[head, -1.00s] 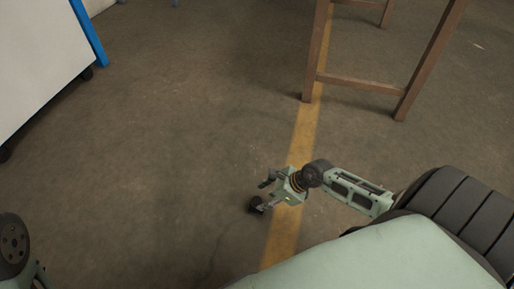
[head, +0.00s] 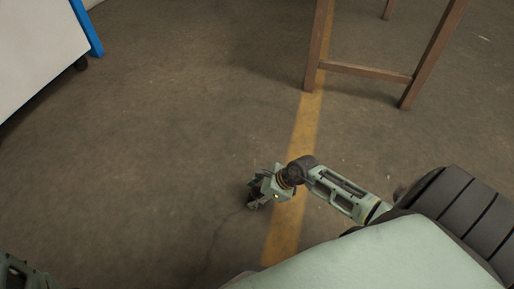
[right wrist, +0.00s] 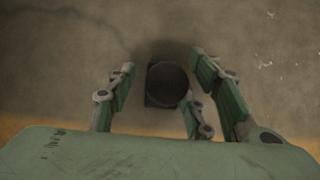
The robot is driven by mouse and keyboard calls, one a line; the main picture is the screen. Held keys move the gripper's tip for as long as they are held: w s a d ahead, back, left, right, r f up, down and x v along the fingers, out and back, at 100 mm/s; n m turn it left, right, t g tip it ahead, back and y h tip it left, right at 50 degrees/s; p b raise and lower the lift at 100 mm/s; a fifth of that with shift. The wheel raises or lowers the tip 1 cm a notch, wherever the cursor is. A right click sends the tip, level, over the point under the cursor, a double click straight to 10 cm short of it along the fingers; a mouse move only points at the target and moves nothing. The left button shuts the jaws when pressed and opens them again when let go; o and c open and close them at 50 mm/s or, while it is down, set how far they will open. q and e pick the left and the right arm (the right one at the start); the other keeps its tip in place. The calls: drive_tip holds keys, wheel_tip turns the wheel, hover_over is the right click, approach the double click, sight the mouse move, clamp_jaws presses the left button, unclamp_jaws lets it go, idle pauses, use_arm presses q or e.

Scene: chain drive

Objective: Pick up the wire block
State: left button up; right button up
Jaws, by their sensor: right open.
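The wire block is a dark, round-topped piece (right wrist: 167,84) on the floor in the right wrist view. My right gripper (right wrist: 163,88) is open, with its green-padded fingers on both sides of the block and a gap visible at the left. I cannot tell whether the right-hand fingers touch it. In the head view my right gripper (head: 256,196) points down close to the floor, just left of the yellow line. There the block is mostly hidden by the gripper.
A yellow floor line (head: 303,130) runs beside the gripper. A wooden-legged stand (head: 365,73) is at the upper right. A white cabinet with blue edging (head: 40,50) on casters stands at the upper left. The floor between them is clear.

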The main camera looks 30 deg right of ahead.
clamp_jaws()
idle(0.5)
